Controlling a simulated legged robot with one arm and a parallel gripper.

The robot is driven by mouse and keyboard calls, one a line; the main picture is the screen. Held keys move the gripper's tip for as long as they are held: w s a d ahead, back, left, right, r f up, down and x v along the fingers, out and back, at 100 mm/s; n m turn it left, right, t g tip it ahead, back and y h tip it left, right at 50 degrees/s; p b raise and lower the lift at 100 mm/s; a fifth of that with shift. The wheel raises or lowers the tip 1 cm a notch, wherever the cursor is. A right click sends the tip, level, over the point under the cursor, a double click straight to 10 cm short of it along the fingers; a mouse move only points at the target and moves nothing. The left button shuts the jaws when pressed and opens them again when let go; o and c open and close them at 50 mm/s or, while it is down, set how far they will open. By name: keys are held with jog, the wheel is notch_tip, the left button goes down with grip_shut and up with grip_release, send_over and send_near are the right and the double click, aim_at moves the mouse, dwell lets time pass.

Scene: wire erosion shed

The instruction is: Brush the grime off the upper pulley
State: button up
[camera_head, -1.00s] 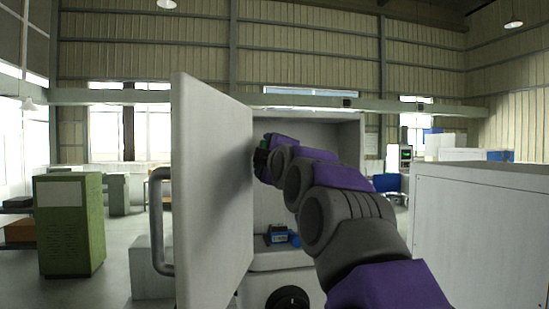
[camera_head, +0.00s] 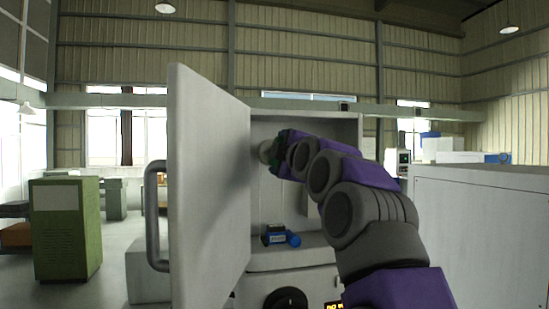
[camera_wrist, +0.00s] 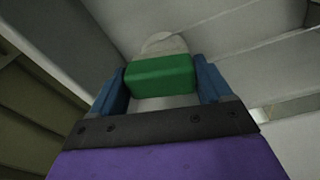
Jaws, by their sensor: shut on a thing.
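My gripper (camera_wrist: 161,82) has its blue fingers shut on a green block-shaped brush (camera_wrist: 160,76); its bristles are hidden. In the head view my gripper (camera_head: 281,153) is inside the open machine cabinet, high up near the door's edge. A pale round upper pulley (camera_head: 266,152) shows just left of the gripper. In the wrist view the pulley (camera_wrist: 164,44) is directly beyond the brush and partly hidden by it. I cannot tell whether brush and pulley touch, or see any grime.
The open cabinet door (camera_head: 205,190) with its grey handle (camera_head: 154,215) stands close on the left. A blue-and-black object (camera_head: 275,235) lies on the cabinet ledge below my arm. A black knob (camera_head: 286,299) is lower down. A large white housing (camera_head: 480,235) stands at right.

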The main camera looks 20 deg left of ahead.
jog(key=s+a, duration=0.1)
jog(key=a, duration=0.1)
jog(key=s+a, duration=0.1)
jog(key=shift+a, duration=0.35)
jog(key=shift+s+d+f, duration=0.1)
jog(key=shift+s, duration=0.05)
dwell(0.4)
jog(key=shift+s+d+f+b, duration=0.1)
jog(key=shift+s+d+b, duration=0.15)
jog(key=shift+s+b, duration=0.45)
jog(key=b+v, duration=0.2)
jog(key=v, duration=0.2)
jog(key=shift+s+r+b, duration=0.1)
jog(key=shift+r+b, duration=0.25)
jog(key=shift+b, duration=0.05)
